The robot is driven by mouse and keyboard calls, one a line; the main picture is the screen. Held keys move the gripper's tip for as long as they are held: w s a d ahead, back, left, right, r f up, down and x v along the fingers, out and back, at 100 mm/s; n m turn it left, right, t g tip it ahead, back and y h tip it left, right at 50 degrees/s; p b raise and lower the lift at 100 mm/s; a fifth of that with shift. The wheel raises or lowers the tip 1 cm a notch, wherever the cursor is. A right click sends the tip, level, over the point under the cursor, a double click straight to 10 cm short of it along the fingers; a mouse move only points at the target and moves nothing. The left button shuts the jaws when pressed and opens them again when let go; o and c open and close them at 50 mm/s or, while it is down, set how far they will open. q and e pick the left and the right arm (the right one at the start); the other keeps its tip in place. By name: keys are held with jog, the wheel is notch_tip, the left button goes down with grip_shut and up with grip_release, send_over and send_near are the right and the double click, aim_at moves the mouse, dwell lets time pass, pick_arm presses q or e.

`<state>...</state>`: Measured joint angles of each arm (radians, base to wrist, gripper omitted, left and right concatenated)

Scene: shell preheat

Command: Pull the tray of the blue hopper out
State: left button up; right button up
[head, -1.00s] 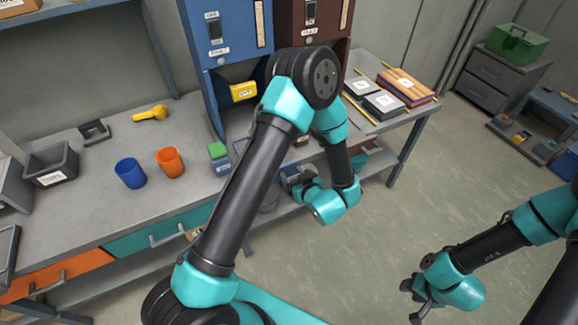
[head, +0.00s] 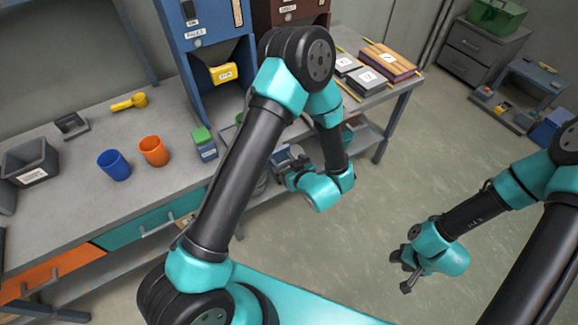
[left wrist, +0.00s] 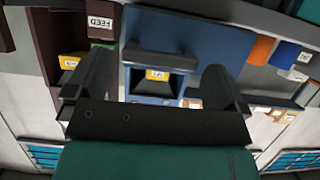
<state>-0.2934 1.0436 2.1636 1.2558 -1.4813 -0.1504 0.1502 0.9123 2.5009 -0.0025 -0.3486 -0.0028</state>
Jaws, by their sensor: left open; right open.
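The blue hopper (head: 201,38) stands at the back of the bench in the head view. In the left wrist view, the blue hopper (left wrist: 183,50) fills the middle, with a small yellow label (left wrist: 156,74) by a dark opening. I cannot tell which part is the tray's handle. My left gripper (head: 284,166) is open and empty at the bench's front edge, partly hidden by my arm; its fingers (left wrist: 150,88) frame the hopper's front. My right gripper (head: 405,270) is open and empty over the floor.
A brown hopper (head: 288,12) stands right of the blue one. A green-topped box (head: 203,143), an orange cup (head: 154,151), a blue cup (head: 114,165) and a yellow scoop (head: 130,102) are on the bench. Books (head: 388,62) lie at its right end.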

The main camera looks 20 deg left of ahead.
pick_arm(q)
jog(key=shift+d, duration=0.1)
jog(key=v, duration=1.7)
jog(key=w+a+f+m+g+h, duration=0.1)
jog(key=w+a+f+m+h, duration=0.4)
jog(key=a+f+h, duration=0.55)
jog(key=s+a+f+m+g+h, duration=0.3)
jog(key=s+f+g, duration=0.3)
jog(key=s+f, duration=0.2)
jog(key=shift+s+a+m+h, duration=0.2)
jog(key=shift+a+m+h, duration=0.1)
jog(key=shift+a+h, duration=0.4)
jog(key=shift+a+y, duration=0.1)
jog(key=shift+y, duration=0.15)
dwell(1.4)
